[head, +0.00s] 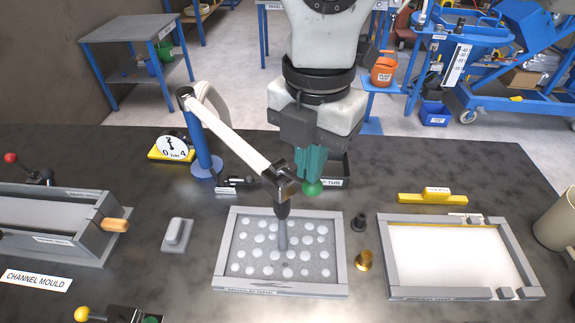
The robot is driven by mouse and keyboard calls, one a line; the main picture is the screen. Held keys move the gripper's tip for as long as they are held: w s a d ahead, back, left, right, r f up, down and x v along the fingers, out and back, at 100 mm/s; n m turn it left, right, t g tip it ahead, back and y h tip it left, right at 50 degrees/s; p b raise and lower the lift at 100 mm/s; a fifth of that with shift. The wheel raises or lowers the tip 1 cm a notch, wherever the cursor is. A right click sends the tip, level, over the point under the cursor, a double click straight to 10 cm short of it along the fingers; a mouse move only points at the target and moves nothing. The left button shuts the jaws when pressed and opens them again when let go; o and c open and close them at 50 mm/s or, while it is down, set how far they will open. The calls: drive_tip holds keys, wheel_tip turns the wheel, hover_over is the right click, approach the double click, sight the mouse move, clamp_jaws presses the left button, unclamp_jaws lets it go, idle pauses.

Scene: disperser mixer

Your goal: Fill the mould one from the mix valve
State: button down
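The mix valve (287,182) sits at the end of a white pipe arm on a blue post. Its dark nozzle points down over a grey framed tray mould (342,265) at the centre. A grey column, which looks like flowing mix, runs from the nozzle into this mould.
A second framed mould (535,283) with a white bed is at right. The channel mould (55,240) is at left. A gauge (173,147), a grey block (177,235), a brass piece (363,260) and a yellow-handled tool (437,197) stand around. A dark tub is partly hidden behind my gripper.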

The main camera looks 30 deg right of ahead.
drive_tip(key=shift+f+b, duration=0.7)
drive_tip(key=shift+f, duration=0.05)
drive_tip(key=shift+r+p, duration=0.3)
drive_tip(key=shift+r, duration=0.6)
idle(5.8)
wheel_tip(320, 180, up, 7)
drive_tip(key=p, duration=0.3)
